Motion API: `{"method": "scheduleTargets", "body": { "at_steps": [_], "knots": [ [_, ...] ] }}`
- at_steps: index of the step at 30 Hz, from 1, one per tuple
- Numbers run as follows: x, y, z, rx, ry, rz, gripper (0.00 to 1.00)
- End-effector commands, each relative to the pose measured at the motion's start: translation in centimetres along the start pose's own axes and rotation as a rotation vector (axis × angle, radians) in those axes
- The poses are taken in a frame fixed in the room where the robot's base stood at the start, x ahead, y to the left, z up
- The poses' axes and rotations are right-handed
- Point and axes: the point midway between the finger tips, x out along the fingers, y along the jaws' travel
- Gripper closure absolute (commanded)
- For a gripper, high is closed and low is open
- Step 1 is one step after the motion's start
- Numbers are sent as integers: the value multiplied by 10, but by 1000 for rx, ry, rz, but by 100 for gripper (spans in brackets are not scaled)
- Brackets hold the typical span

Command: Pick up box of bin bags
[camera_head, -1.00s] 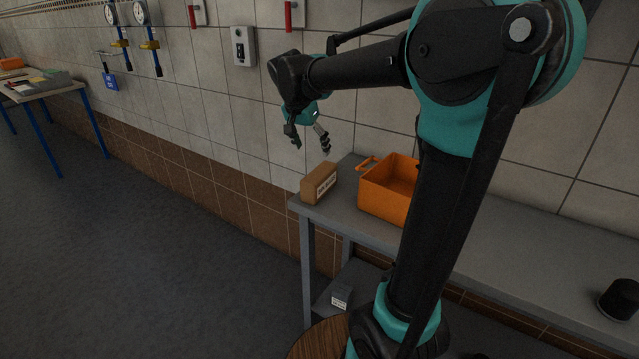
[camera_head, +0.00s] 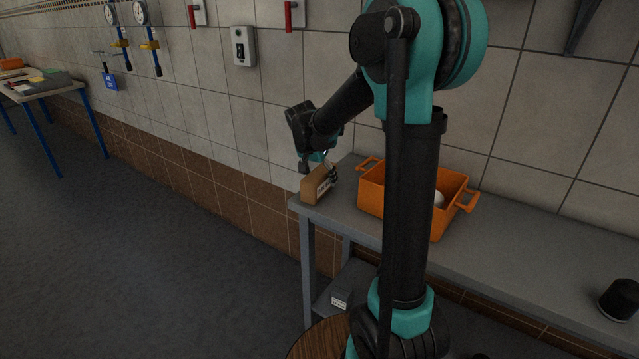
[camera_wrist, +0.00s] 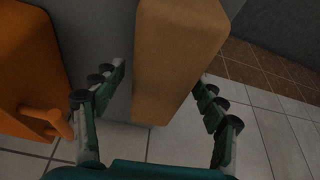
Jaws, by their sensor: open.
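The box of bin bags (camera_head: 315,187) is a small brown box with a white label, upright at the left end of the grey bench. My gripper (camera_head: 319,171) is right at the top of the box in the head view. In the wrist view, the plain brown box (camera_wrist: 178,62) lies between the two fingers of my gripper (camera_wrist: 160,100), which are spread open on either side. A gap shows between each finger and the box. The box's label is out of sight in the wrist view.
An orange crate (camera_head: 371,193) with handles stands on the bench just right of the box, with a pale thing inside. It also shows at the left in the wrist view (camera_wrist: 30,70). The tiled wall (camera_head: 265,120) is close behind. A black object (camera_head: 620,299) sits far right on the bench (camera_head: 520,250).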

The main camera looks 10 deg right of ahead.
Motion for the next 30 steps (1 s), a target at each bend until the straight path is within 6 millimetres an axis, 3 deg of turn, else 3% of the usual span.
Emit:
{"method": "scheduleTargets", "body": {
  "at_steps": [6, 14, 30],
  "knots": [
    [26, 0, 0, 1, 0, 0, 28],
    [29, 0, 0, 0, 0, 0, 28],
    [29, 0, 0, 0, 0, 0, 93]
  ]
}}
